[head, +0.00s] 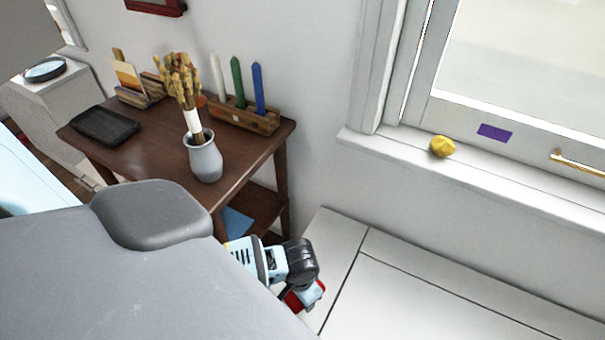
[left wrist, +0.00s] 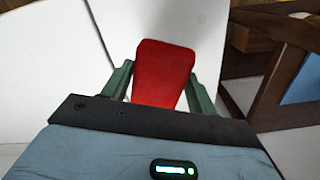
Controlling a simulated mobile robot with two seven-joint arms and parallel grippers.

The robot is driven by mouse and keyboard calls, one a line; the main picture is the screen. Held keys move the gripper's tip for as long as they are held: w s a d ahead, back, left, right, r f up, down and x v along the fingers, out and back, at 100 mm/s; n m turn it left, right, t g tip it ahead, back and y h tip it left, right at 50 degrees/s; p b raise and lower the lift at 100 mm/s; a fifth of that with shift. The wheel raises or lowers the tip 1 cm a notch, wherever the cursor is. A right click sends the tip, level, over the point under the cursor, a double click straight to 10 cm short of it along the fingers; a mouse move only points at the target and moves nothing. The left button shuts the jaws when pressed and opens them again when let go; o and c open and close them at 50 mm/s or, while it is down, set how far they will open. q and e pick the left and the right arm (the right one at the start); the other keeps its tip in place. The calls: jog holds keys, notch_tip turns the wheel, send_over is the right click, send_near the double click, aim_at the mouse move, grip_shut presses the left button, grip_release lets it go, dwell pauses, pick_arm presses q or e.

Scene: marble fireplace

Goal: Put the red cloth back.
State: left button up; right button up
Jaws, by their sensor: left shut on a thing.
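The red cloth (left wrist: 165,70) shows in the left wrist view as a flat red piece between the two green fingers of my left gripper (left wrist: 159,84), which is shut on it. In the head view, my left gripper (head: 311,293) is low, just right of the small wooden table, over a white surface. A bit of the red cloth (head: 292,300) shows there beside the gripper; the rest is hidden. My right gripper is in neither view.
A yellow lump (head: 442,146) sits on the windowsill. The white surface (head: 400,300) looks clear.

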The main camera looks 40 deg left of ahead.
pick_arm(q)
jog(key=shift+w+a+f, duration=0.15)
jog(key=shift+w+a, duration=0.5)
jog(key=shift+w, duration=0.25)
jog(key=shift+w+a, duration=0.15)
jog(key=shift+w, duration=0.1)
jog(key=shift+w+a, duration=0.35)
jog(key=shift+w, duration=0.1)
notch_tip(320, 180, down, 3)
jog(key=shift+r+b, duration=0.15)
jog(key=shift+b, duration=0.5)
jog(key=shift+f, duration=0.4)
jog(key=shift+f, duration=0.15)
jog(key=o, duration=1)
